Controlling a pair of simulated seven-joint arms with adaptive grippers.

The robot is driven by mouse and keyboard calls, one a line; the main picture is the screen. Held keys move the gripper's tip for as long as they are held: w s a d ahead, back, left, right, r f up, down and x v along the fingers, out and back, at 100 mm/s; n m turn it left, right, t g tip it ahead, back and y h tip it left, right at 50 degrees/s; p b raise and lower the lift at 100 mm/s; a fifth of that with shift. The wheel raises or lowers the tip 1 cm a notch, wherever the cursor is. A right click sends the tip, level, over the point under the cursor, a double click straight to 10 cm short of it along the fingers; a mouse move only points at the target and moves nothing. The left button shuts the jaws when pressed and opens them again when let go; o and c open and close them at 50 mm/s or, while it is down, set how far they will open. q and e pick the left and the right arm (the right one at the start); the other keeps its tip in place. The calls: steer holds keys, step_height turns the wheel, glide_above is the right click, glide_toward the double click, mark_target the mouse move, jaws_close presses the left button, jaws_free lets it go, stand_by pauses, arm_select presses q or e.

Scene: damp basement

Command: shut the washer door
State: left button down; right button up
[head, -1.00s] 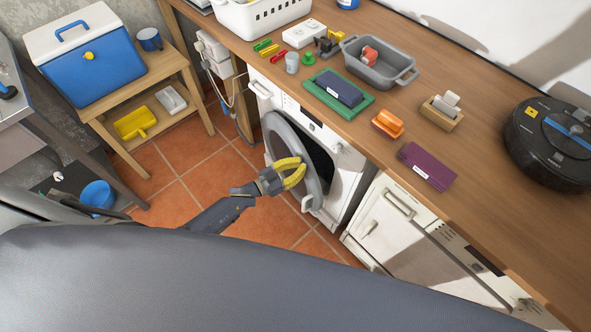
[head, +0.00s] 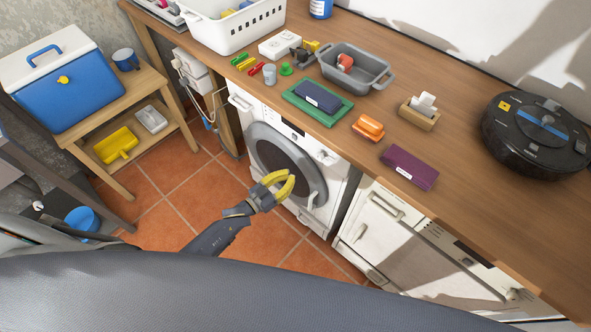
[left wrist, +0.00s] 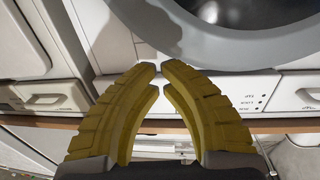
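The washer (head: 338,184) is a white front-loader under the wooden counter. Its round door (head: 282,155), with a grey rim and dark glass, lies against the front, flush or nearly so; I cannot tell whether it is latched. The grey rim also shows at the top of the left wrist view (left wrist: 225,50). My left gripper (head: 291,181) has yellow curved fingers and is in front of the door's lower part. In the left wrist view (left wrist: 159,67) its fingertips nearly meet with nothing between them. Contact with the door cannot be made out. My right gripper is not in view.
The wooden counter (head: 455,130) above holds a grey tub (head: 372,77), a white basket (head: 205,35) and a black robot vacuum (head: 520,155). A white appliance (head: 375,235) stands right of the washer. A wooden stand with a blue cooler (head: 75,95) is left. Tiled floor (head: 190,205) lies clear between.

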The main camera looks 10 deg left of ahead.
arm_select(q)
steer(key=d+v, duration=0.1)
steer(key=v, duration=0.7)
steer(key=s+a+f+n+g+y, duration=0.1)
steer(key=s+a+f+g+y, duration=0.4)
steer(key=f, duration=0.8)
steer(key=s+a+f+g+y, duration=0.1)
steer(key=s+a+f+y, duration=0.3)
steer(key=s+a+f, duration=0.55)
steer(key=s+d+f+n+g+y, duration=0.15)
steer(key=s+f+g, duration=0.35)
steer(key=s+f, duration=0.9)
steer(key=s+d+f+g, duration=0.1)
steer(key=s+d, duration=0.1)
steer(key=s, duration=0.5)
steer(key=s+d+f+g, duration=0.1)
steer(key=s+d, duration=0.2)
steer(key=s, duration=0.4)
steer(key=shift+s+d+n, duration=0.2)
steer(key=shift+s+n, duration=0.1)
steer(key=shift+n, duration=0.05)
